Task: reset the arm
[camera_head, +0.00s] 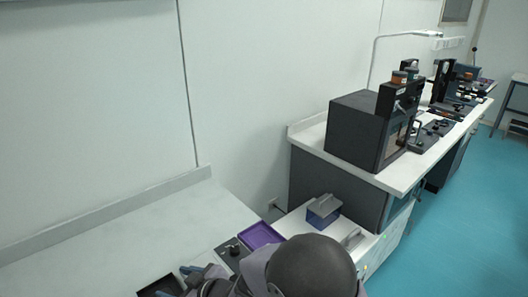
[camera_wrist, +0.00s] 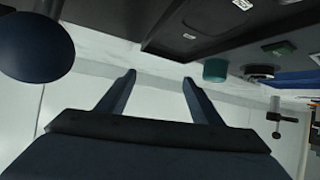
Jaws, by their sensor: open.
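My gripper (camera_wrist: 159,80) shows in the wrist view with its two dark fingers spread apart and nothing between them. In the head view my gripper (camera_head: 178,281) is at the lower edge, low over the front of the white bench (camera_head: 110,245), with bluish fingertips beside a black tray (camera_head: 152,288). My arm's dark rounded links fill the bottom middle of the head view and hide part of the bench.
A purple tray (camera_head: 260,235) and a small black device (camera_head: 232,250) lie near my arm. A blue-grey handled box (camera_head: 323,211) stands on a lower white surface. A large black box (camera_head: 368,130) stands on the farther bench. The left bench is largely clear. A teal cylinder (camera_wrist: 215,70) shows in the wrist view.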

